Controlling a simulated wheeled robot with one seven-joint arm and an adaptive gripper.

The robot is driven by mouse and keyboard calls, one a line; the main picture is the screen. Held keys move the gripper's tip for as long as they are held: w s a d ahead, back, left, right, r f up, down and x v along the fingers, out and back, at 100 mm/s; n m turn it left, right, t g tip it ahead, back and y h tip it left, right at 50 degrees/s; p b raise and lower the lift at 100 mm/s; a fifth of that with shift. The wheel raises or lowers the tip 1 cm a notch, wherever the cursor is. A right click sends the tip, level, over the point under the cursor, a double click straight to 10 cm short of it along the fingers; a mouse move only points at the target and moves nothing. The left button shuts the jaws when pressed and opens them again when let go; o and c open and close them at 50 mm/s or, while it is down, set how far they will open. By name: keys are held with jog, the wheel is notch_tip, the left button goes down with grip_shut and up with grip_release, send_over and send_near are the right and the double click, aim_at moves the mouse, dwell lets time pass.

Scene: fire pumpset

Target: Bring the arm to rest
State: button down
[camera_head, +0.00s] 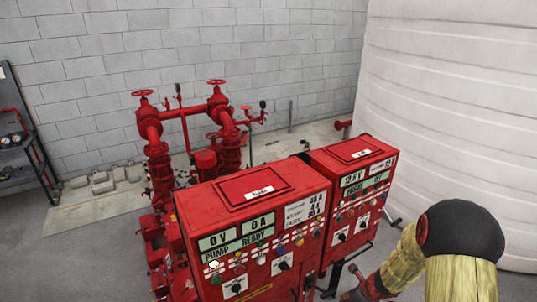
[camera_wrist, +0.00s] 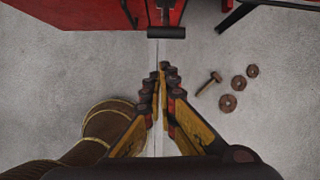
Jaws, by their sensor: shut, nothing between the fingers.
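My gripper (camera_wrist: 162,80) shows in the wrist view with its two fingers together and nothing between them. It hangs above the grey concrete floor. Part of my gripper (camera_head: 368,285) also shows at the bottom of the head view, in front of the right red control cabinet (camera_head: 362,190). My yellow and black arm reaches down to it from the lower right. The gripper looks apart from the cabinet, though the gap is hard to judge.
A left control cabinet (camera_head: 255,225) reads "PUMP READY". Red pump pipes (camera_head: 190,125) stand behind it. A large white tank (camera_head: 450,100) is at right. In the wrist view, a bolt-like piece (camera_wrist: 208,83) and several brown rings (camera_wrist: 228,102) lie on the floor. A rack (camera_head: 22,130) stands left.

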jog(key=s+a+r+n+b, duration=0.4)
jog(key=s+r+n, duration=0.3)
jog(key=n, duration=0.3)
jog(key=s+a+r+n+t+h+b, duration=0.1)
jog(key=s+a+r+n+b, duration=0.4)
jog(key=s+r+n+b, duration=0.2)
jog(key=s+a+r+n+h+b, duration=0.1)
jog(key=s+a+r+n+b, duration=0.3)
jog(key=s+n, duration=0.7)
notch_tip(320, 180, up, 3)
jog(key=shift+a+r+n+b, duration=0.15)
jog(key=shift+a+n+b, duration=0.1)
jog(key=shift+n+b, duration=0.9)
jog(key=c, duration=2.6)
grip_release()
